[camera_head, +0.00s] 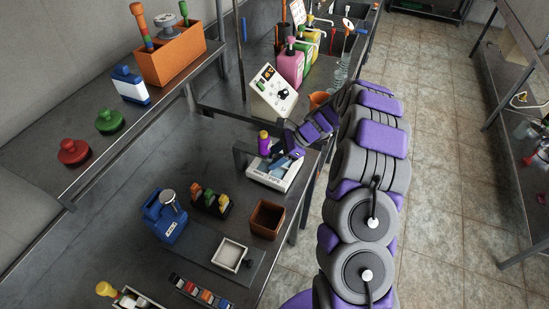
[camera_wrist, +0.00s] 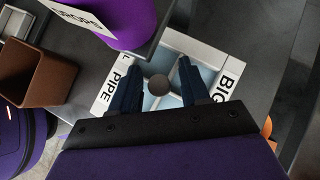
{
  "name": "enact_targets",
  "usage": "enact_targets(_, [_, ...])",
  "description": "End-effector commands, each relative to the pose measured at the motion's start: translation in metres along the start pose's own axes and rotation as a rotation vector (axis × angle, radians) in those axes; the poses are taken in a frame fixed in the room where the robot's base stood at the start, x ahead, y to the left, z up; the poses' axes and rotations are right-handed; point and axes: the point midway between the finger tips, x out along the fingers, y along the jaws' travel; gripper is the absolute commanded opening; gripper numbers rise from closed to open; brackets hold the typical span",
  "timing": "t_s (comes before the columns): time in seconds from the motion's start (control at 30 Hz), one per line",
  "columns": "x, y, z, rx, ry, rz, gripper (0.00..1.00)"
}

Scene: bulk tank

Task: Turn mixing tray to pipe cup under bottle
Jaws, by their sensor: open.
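The mixing tray (camera_head: 284,184) is a white, square-edged tray with pale blue compartments on the table. In the wrist view its white rim (camera_wrist: 203,50) carries the labels PIPE, at left, and BIG, at right. A round grey knob (camera_wrist: 159,85) sits at its middle. The purple bottle (camera_head: 265,145) with a yellow cap stands behind the tray; in the wrist view the bottle (camera_wrist: 135,25) has a white label reading DROPS. My gripper (camera_wrist: 157,67) is open above the tray, with one dark finger on each side of the knob. I cannot tell whether they touch it.
A brown square container (camera_head: 267,219) stands in front of the tray. A blue device (camera_head: 163,218), a rack of coloured items (camera_head: 210,201) and a small white tray (camera_head: 230,254) are to the left and front. A white panel (camera_head: 273,91) stands behind the bottle.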

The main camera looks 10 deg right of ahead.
Motion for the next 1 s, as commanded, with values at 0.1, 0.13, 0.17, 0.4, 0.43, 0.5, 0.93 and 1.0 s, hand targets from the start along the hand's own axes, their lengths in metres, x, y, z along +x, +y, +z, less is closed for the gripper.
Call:
enact_targets(0.1, [0.0000,-0.0001,0.0001,0.000,0.000,0.000,0.46])
enact_targets(0.13, [-0.0001,-0.0002,0.0001,0.000,0.000,0.000,0.46])
enact_targets(0.17, [-0.0002,-0.0002,0.0001,0.000,0.000,0.000,0.46])
enact_targets(0.4, [-0.0001,-0.0002,0.0002,0.000,0.000,0.000,0.26])
enact_targets(0.43, [0.0000,-0.0002,0.0003,0.000,0.000,0.000,0.23])
enact_targets(0.5, [-0.0001,-0.0002,0.0003,0.000,0.000,0.000,0.16])
enact_targets(0.93, [-0.0002,-0.0009,0.0001,0.000,0.000,-0.001,0.00])
enact_targets(1.0, [-0.0002,-0.0009,0.0001,0.000,0.000,-0.001,0.00])
